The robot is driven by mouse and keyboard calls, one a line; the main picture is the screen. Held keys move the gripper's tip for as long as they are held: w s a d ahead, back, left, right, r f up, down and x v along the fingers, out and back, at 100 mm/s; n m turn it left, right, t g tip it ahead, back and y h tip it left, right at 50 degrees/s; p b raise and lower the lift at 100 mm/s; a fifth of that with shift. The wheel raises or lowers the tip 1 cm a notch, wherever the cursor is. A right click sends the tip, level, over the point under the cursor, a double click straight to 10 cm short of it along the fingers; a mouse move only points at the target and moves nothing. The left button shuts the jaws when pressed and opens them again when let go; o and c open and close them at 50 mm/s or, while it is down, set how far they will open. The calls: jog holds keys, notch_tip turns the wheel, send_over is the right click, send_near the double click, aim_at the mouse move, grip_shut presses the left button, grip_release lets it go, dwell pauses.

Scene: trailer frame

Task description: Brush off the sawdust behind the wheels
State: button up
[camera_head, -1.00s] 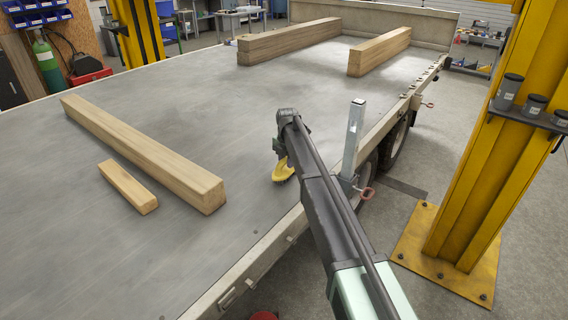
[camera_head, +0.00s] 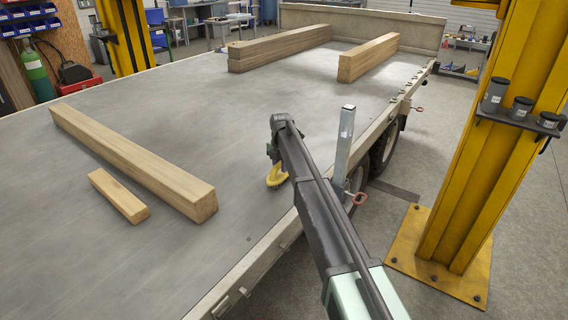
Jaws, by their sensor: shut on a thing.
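My gripper (camera_head: 274,160) is at the far end of my dark arm, low over the grey trailer bed (camera_head: 130,260). It is shut on a yellow brush (camera_head: 276,178), which is partly hidden by the arm. The brush is at or just above the bed, left of the upright metal stake (camera_head: 345,140) on the near right edge. Two wheels (camera_head: 383,150) show below that edge, partly covered by the stake and arm. I cannot make out sawdust clearly on the bed.
A long timber (camera_head: 135,160) and a short block (camera_head: 118,195) lie left of the brush. Thicker timbers (camera_head: 280,48) and another beam (camera_head: 368,57) lie farther back. A yellow column (camera_head: 480,160) with canisters stands right of the trailer. The bed's middle is clear.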

jog(key=shift+s+a, duration=0.95)
jog(key=shift+s, duration=0.25)
jog(key=shift+s+a, duration=0.95)
jog(key=shift+s, duration=0.3)
jog(key=shift+s+a, duration=0.95)
jog(key=shift+s, duration=0.25)
jog(key=shift+s+a+f, duration=0.1)
jog(key=shift+s+a, duration=0.5)
jog(key=shift+s, duration=0.15)
jog(key=shift+s+a, duration=0.55)
jog(key=shift+s, duration=0.2)
notch_tip(320, 180, up, 6)
jog(key=p, duration=0.5)
jog(key=shift+w+p, duration=0.1)
jog(key=shift+p, duration=0.25)
notch_tip(320, 180, up, 3)
jog(key=p, duration=0.3)
